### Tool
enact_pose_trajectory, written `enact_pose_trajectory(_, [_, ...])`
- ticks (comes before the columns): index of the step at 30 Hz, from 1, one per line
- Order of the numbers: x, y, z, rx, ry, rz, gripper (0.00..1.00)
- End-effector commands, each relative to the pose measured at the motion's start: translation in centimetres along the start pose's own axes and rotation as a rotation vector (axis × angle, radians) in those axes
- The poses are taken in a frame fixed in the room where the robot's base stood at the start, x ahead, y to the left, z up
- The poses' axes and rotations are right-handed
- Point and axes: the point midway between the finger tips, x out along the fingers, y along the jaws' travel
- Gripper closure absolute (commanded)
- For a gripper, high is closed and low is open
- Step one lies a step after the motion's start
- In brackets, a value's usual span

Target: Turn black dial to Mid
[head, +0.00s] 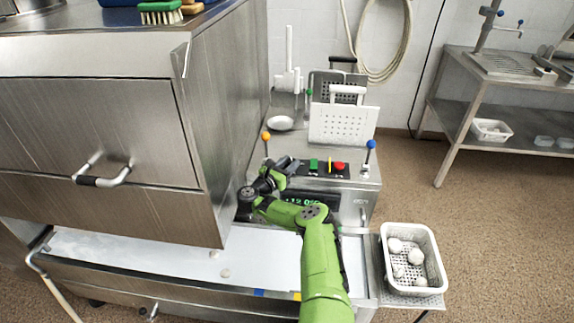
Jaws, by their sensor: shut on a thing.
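My green and black arm reaches in from the bottom of the head view. My gripper (288,164) is at the left end of the control panel (325,173) on top of the steel machine. It is shut on the black dial, just left of the green button (314,163). The dark fingers cover the dial, so its pointer and any Mid mark cannot be read. A display with green digits (302,203) shows on the machine's front, partly behind my arm.
A red button (339,167) sits right of the green one. Levers with an orange knob (266,136) and a blue knob (371,144) flank the panel. A large steel cabinet (100,130) stands close on the left. A white perforated basket (428,246) with pale lumps is at the right.

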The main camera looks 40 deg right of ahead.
Motion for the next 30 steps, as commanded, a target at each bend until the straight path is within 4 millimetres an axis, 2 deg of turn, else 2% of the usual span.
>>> enact_pose_trajectory(4, [0.4,-0.3,0.4,0.004,-0.007,-0.008,0.95])
enact_pose_trajectory(5, [0.4,-0.3,0.5,0.004,-0.007,-0.008,0.60])
enact_pose_trajectory(9, [0.3,-0.2,0.3,0.003,-0.005,-0.006,0.39])
enact_pose_trajectory(16, [0.1,-0.1,0.2,0.002,-0.003,-0.002,0.39])
enact_pose_trajectory(19, [0.1,-0.1,0.9,0.003,-0.004,-0.002,0.39])
enact_pose_trajectory(30, [0.1,-0.5,9.2,0.005,-0.006,-0.003,0.39])
